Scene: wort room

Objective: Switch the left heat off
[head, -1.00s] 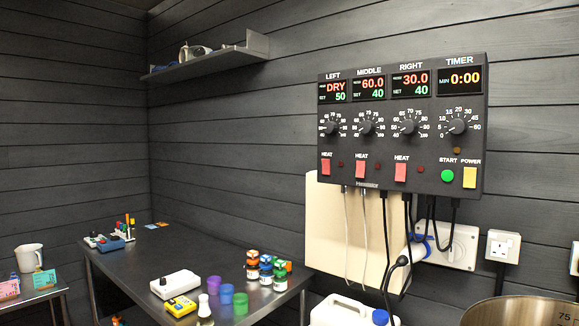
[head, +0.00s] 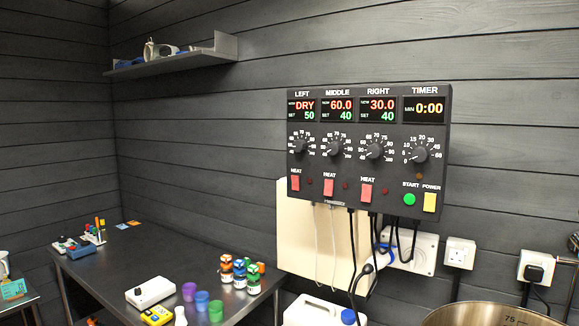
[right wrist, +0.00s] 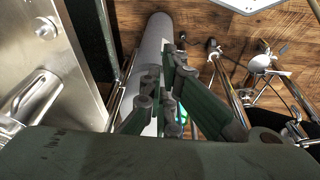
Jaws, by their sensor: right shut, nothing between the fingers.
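The black control panel (head: 368,150) hangs on the dark plank wall. Its left display (head: 302,109) reads DRY over a set value of 50. The red left heat switch (head: 295,182) sits below the left dial (head: 300,146), and the small lamp beside it looks dark red. Similar red switches for middle (head: 328,187) and right (head: 367,192) stand in the same row. My right gripper (right wrist: 165,108) shows in the right wrist view, its fingers together and empty, with a wooden floor below. Neither gripper shows in the head view.
A dark table (head: 150,255) at lower left bears bottles, coloured cups and a white box (head: 150,292). A cream board (head: 300,240) and hanging cables are below the panel. A white canister (head: 312,312) and a large metal pot (head: 490,315) stand at the front.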

